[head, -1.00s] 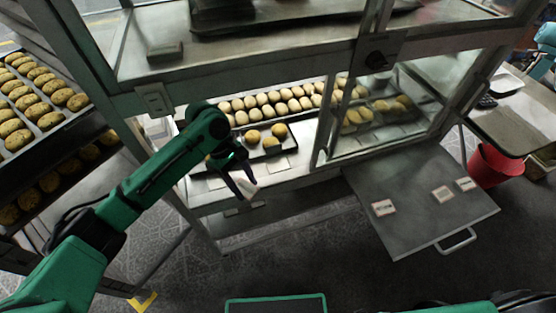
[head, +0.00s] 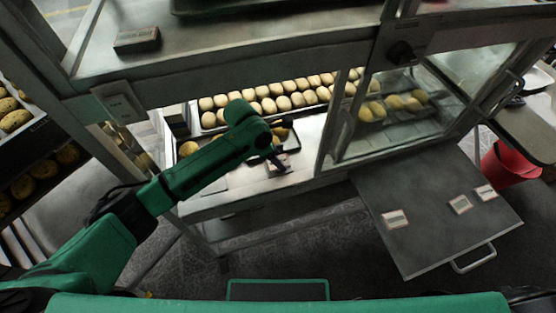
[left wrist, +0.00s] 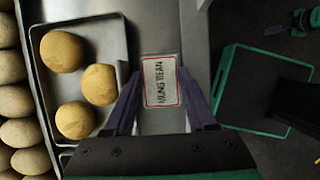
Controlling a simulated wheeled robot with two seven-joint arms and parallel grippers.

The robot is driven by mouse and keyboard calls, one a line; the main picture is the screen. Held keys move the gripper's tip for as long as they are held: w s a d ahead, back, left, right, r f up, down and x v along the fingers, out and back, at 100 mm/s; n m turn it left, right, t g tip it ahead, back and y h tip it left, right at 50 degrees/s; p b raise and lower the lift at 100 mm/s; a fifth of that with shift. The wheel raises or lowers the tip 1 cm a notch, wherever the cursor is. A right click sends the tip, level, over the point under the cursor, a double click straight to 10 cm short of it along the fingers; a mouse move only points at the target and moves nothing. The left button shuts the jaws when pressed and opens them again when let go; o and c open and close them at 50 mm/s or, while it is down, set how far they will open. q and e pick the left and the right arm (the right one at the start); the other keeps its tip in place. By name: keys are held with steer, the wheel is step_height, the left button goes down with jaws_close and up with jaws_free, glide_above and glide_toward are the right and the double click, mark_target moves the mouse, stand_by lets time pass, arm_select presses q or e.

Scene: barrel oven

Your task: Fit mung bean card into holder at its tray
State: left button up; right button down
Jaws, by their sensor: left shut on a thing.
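The mung bean card (left wrist: 160,80) is white with a red border and shows its lettering in the left wrist view. My left gripper (left wrist: 162,100) is shut on it, one purple finger at each side. In the head view the left gripper (head: 278,160) is low over the cabinet's front shelf, partly behind its own arm. The small dark tray (left wrist: 124,45) beside the card holds three round buns; its edge also shows in the head view (head: 297,145). A pale strip (left wrist: 160,122) lies below the card; I cannot tell if it is the holder or whether they touch.
Rows of pale buns (head: 265,100) lie behind the tray. The cabinet's glass front (head: 390,110) stands to the right. A grey panel (head: 430,215) with three cards juts out at the lower right, near a red bucket (head: 503,165).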

mark_target(268, 164)
arm_select(q)
steer(key=shift+f, duration=0.45)
steer(key=shift+f, duration=0.15)
steer(key=shift+s+f+p, duration=0.1)
steer(key=shift+f+p, duration=0.25)
steer(key=o, duration=1.1)
steer(key=shift+f, duration=0.1)
steer(key=shift+c, duration=0.2)
steer(key=shift+r+b, duration=0.4)
steer(key=shift+b, duration=0.1)
steer(key=p+v, duration=0.2)
steer(key=v, duration=0.5)
steer(key=shift+r, duration=0.3)
steer(key=shift+a+r, duration=0.1)
steer(key=shift+r, duration=0.15)
